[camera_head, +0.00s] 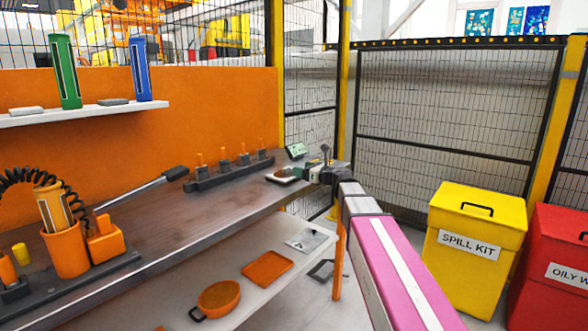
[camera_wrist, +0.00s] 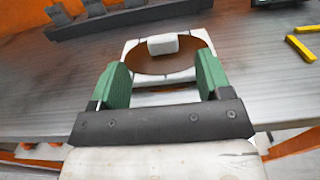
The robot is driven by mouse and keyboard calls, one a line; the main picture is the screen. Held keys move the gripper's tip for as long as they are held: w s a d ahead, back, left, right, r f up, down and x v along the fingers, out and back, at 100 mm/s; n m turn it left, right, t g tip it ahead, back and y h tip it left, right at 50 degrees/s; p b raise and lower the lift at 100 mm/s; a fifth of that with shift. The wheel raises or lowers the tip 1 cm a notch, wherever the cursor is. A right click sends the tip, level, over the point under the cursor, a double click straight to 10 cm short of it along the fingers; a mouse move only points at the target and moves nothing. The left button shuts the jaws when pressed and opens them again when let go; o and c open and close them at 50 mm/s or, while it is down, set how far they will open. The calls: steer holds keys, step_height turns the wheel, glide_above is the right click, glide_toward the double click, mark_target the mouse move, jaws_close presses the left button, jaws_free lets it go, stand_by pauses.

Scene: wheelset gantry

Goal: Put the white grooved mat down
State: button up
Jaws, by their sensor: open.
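The white grooved mat (camera_wrist: 134,58) appears to lie flat on the grey-brown bench top (camera_wrist: 60,90), near its front edge. A brown round patch or disc (camera_wrist: 145,62) covers its middle, with a small white block (camera_wrist: 162,44) on top. The mat also shows near the bench's far right end in the head view (camera_head: 284,180). My gripper (camera_wrist: 160,66) is open, with its green fingers at the left and right of the mat's near part. In the head view my gripper (camera_head: 312,172) is small beside the mat. Any finger contact and the grooves cannot be made out.
A dark rack (camera_head: 230,169) with orange-topped pegs stands behind the mat. A small green device (camera_head: 296,150) stands at the bench's far end. Yellow pieces (camera_wrist: 300,47) lie at the right. A lower shelf holds an orange tray (camera_head: 267,269) and an orange pan (camera_head: 219,296).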

steer(key=v, duration=0.5)
steer(key=s+d+f+n+g+h, duration=0.15)
steer(key=s+f+n, duration=0.25)
steer(key=f, duration=0.4)
steer(key=s+f+n+g+h, duration=0.3)
steer(key=s+f+n, duration=0.15)
steer(key=f, duration=0.35)
steer(key=s+d+f+n+g+h, duration=0.1)
steer(key=s+f+n+g+h, duration=0.1)
steer(key=s+f+n, duration=0.4)
steer(key=s+d+f+n+g+h, duration=0.2)
steer(key=s+d+f+n+h, duration=0.2)
steer(key=s+d+f+n, duration=0.1)
steer(key=s+d+f+n+g+h, duration=0.2)
steer(key=s+d+f+n, duration=0.3)
steer(key=f, duration=0.4)
steer(key=shift+s+d+f+n+h, duration=0.3)
steer(key=shift+s+n+h, duration=0.25)
steer(key=shift+s+h, duration=0.35)
steer(key=shift+g, duration=0.25)
